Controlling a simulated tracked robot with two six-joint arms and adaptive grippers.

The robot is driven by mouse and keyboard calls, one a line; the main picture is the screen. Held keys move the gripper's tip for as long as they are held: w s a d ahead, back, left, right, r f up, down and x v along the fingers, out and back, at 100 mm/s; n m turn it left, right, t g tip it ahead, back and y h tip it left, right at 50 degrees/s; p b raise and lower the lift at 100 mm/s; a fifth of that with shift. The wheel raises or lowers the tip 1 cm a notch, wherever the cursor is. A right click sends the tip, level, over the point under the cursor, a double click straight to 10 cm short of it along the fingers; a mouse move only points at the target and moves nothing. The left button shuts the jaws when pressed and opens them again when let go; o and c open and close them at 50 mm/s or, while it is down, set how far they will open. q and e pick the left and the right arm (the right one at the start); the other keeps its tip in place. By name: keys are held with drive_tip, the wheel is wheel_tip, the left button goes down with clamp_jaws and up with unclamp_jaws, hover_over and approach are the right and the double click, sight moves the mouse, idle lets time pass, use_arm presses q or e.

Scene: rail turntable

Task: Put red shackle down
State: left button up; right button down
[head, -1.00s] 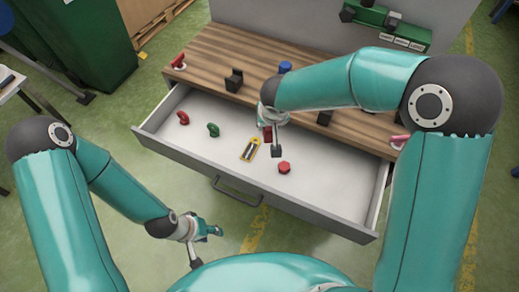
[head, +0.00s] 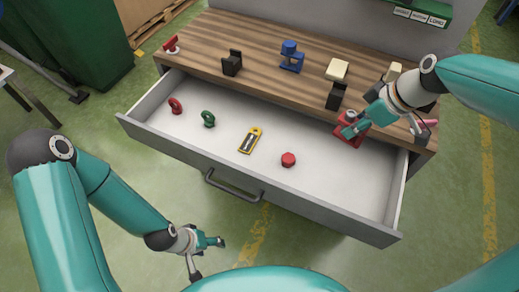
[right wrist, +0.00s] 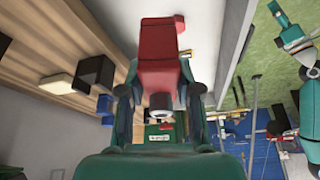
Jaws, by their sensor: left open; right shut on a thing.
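My right gripper (head: 362,122) is shut on a red piece (head: 350,130). In the right wrist view the piece (right wrist: 158,55) sits between the fingers, block-like with a pale metal stub; I cannot tell if it is the shackle. In the head view it is over the right back part of the drawer, near the bench edge; contact below is unclear. A red ring-shaped shackle (head: 176,105) lies at the drawer's left end, beside a green one (head: 208,119). My left gripper (head: 209,260) is open and empty, in front of the drawer.
The open drawer (head: 310,208) also holds a yellow-black piece (head: 250,140) and a red hexagonal piece (head: 288,159). Its right front floor is clear. The wooden bench (head: 205,50) behind carries a black block (head: 232,63), a blue piece (head: 291,56) and a cream block (head: 337,70).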

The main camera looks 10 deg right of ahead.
drive_tip(key=shift+s+d+n+y+b, duration=0.3)
drive_tip(key=shift+s+d+n+b, duration=0.45)
drive_tip(key=shift+n, duration=0.25)
drive_tip(key=shift+s+r+n+g, duration=0.3)
drive_tip(key=shift+s+n+g, duration=0.05)
drive_tip(key=shift+n+g, duration=0.05)
drive_tip(key=b, duration=0.4)
hover_over(337, 182)
wheel_tip(337, 182, down, 20)
drive_tip(key=shift+f, duration=0.1)
use_arm(q)
wheel_tip(337, 182, down, 6)
use_arm(e)
drive_tip(key=shift+s, duration=0.1)
use_arm(q)
drive_tip(key=shift+f, duration=0.15)
use_arm(e)
drive_tip(key=c, duration=0.8)
unclamp_jaws()
use_arm(q)
drive_tip(key=shift+r+p, duration=0.8)
drive_tip(key=shift+p, duration=0.25)
use_arm(e)
drive_tip(key=v, duration=1.2)
